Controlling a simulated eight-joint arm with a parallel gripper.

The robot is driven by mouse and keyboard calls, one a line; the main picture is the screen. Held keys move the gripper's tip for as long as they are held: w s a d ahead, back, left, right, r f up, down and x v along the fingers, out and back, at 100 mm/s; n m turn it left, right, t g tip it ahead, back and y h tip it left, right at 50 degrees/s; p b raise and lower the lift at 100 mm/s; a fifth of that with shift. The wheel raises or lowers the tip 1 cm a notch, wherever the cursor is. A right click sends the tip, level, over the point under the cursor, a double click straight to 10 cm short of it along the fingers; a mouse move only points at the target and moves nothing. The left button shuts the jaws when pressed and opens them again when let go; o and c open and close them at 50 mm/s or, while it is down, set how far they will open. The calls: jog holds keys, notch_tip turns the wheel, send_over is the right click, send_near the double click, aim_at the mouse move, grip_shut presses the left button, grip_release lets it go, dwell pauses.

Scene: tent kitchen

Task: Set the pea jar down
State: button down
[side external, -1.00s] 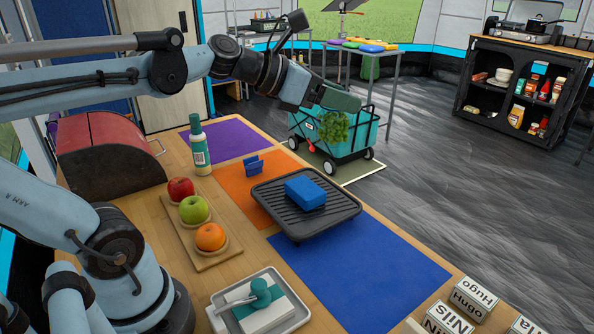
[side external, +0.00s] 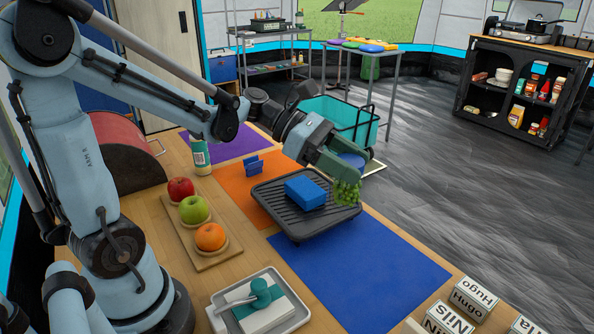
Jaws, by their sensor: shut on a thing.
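My gripper (side external: 349,165) is shut on the pea jar (side external: 346,192), a jar of green peas with a blue lid. It holds the jar upright or nearly so, by the lid end. In the picture the jar overlaps the right edge of the black ridged griddle (side external: 290,230). I cannot tell how high the jar is above the table, or whether it touches anything. A blue block (side external: 305,193) lies on the griddle, left of the jar.
A blue mat (side external: 360,280) lies bare at the front right. An orange mat (side external: 238,200) and a purple mat (side external: 222,146) lie farther back. A fruit board (side external: 185,232), a white-labelled bottle (side external: 201,155) and a tray (side external: 285,325) stand nearby. A teal cart (side external: 335,115) is behind.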

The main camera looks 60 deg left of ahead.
jog(key=shift+s+d+f+m+g+h, duration=0.15)
jog(key=shift+s+f+m+g+h, duration=0.2)
jog(key=shift+s+f+m+g, duration=1.3)
jog(key=shift+s+d+f+m+g+h, duration=0.1)
jog(key=shift+s+f+m+g+h, duration=0.4)
jog(key=shift+f, duration=2.2)
jog(key=shift+s+d+f+m+g+h, duration=0.15)
jog(key=shift+s+f+m+g, duration=0.8)
jog(key=shift+f+g, duration=0.85)
jog(key=shift+w+f+t, duration=0.15)
jog(key=shift+f+t, duration=0.2)
jog(key=shift+f, duration=0.55)
jog(key=shift+c, duration=1.4)
grip_release()
